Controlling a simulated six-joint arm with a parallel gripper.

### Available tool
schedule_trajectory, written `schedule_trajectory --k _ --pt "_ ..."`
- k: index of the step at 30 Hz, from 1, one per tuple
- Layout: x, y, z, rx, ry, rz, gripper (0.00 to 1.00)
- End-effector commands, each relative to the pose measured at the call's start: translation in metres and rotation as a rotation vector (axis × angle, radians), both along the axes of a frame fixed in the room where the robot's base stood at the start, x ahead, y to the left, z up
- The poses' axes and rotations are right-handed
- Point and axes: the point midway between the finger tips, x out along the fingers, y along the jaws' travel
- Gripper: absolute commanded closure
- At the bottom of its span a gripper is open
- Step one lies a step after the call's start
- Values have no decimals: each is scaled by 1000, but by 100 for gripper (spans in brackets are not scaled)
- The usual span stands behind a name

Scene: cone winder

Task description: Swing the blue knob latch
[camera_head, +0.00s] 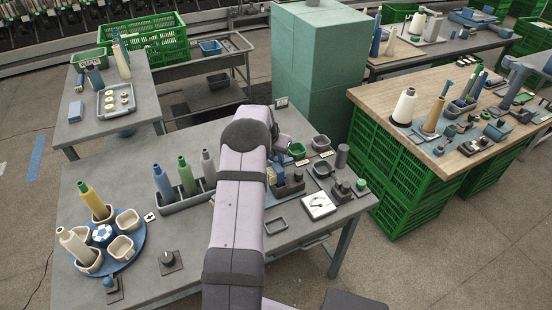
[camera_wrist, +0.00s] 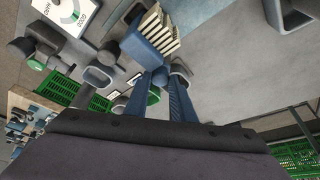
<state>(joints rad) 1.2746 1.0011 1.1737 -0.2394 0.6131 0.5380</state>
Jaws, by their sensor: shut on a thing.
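In the wrist view, the two dark blue fingers of my gripper (camera_wrist: 160,88) come together on a small rounded blue knob (camera_wrist: 159,75). The knob sits beside a blue block (camera_wrist: 147,51) with a pale ribbed stack (camera_wrist: 160,29) next to it. In the head view, the blue-and-tan device (camera_head: 274,171) shows just right of my arm, and my fingertips are mostly hidden there. The latch's exact angle cannot be made out. Another blue knob (camera_head: 108,282) on a dark plate stands at the table's front left, away from my gripper.
A blue turntable (camera_head: 130,246) with cups and cones is at the left. A cone rack (camera_head: 187,199) lies left of my arm. Bare tabletop lies between.

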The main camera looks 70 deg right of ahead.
Motion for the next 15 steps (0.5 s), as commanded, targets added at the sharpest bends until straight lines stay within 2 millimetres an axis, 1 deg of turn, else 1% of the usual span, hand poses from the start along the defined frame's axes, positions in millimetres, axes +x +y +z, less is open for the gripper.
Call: schedule_trajectory --k 1,7,15 --pt "2 -1 -6 -3 0 -28 100" --pt "3 -1 -4 -3 0 -156 100" --pt "2 0 0 -2 1 -196 100"
